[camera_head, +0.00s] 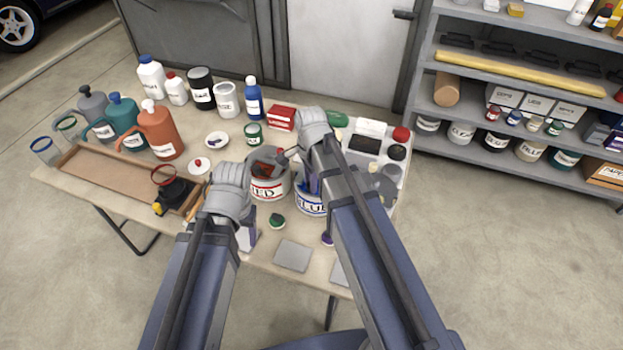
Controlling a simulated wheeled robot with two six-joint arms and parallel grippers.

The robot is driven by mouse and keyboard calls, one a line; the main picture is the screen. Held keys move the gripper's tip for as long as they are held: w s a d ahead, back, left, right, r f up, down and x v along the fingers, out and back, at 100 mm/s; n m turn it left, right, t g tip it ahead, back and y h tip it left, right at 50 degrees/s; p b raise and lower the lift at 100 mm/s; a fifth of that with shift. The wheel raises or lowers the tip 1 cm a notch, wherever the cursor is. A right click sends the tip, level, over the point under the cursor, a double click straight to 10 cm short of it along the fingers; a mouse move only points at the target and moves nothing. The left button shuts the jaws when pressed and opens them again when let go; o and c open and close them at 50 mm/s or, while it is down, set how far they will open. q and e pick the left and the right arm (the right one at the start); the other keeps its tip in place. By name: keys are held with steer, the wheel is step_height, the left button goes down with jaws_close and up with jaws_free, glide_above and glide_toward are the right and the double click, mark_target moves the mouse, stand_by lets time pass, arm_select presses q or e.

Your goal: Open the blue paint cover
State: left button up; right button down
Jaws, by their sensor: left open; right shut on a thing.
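The blue paint can (308,207), white with blue lettering, stands upright on the table, partly covered by my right arm. Its top is mostly hidden, so I cannot tell how its cover sits. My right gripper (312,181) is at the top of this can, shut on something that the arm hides. My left gripper (246,237) is open, low over the front of the table, left of the blue can and apart from it. Its fingertips are hard to make out.
The red paint can (268,189) stands open just left of the blue can. A dark green item (277,221) and a grey square (292,255) lie in front. Bottles, a wooden tray (115,170) and a red box (281,118) fill the left and back. A grey device (368,146) stands right.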

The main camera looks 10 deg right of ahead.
steer(key=s+a, duration=0.3)
steer(key=s, duration=0.2)
steer(key=shift+a, duration=0.2)
steer(key=c, duration=0.6)
jaws_free()
step_height(320, 180, up, 8)
steer(key=p, duration=0.8)
steer(key=shift+f, duration=0.15)
